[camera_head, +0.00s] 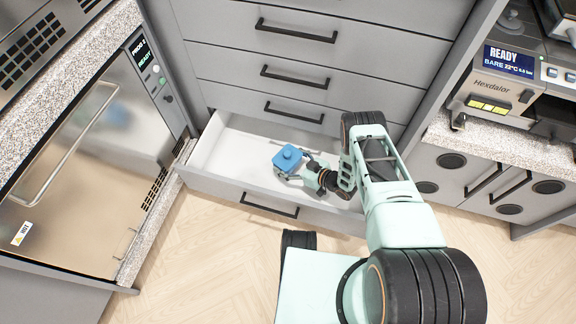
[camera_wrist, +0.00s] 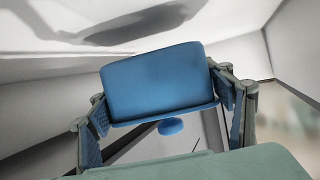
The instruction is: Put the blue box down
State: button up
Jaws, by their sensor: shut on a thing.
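The blue box (camera_head: 288,158) has a lid with a round knob and is in my gripper (camera_head: 294,170), over the open bottom drawer (camera_head: 231,160) in the head view. In the wrist view the blue box (camera_wrist: 157,82) fills the middle, between the two fingers of my gripper (camera_wrist: 168,112). The fingers are shut on its sides. The drawer is pulled out, with a white inside that looks empty apart from the box and gripper. I cannot tell whether the box touches the drawer floor.
Closed grey drawers (camera_head: 290,60) with black handles rise behind the open one. A steel autoclave (camera_head: 75,150) stands at the left. A counter (camera_head: 510,145) with a device marked Hexdalor (camera_head: 497,90) is at the right.

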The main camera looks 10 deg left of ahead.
jog(key=shift+f+b, duration=0.65)
jog(key=shift+f, duration=0.95)
jog(key=shift+f, duration=0.15)
jog(key=o, duration=1.5)
jog(key=shift+d+r, duration=0.1)
jog(key=shift+r, duration=0.15)
jog(key=p+v, duration=0.4)
jog(key=v, duration=0.7)
jog(key=shift+s+d+r, duration=0.1)
jog(key=shift+s+d, duration=0.05)
jog(key=shift+d, duration=0.15)
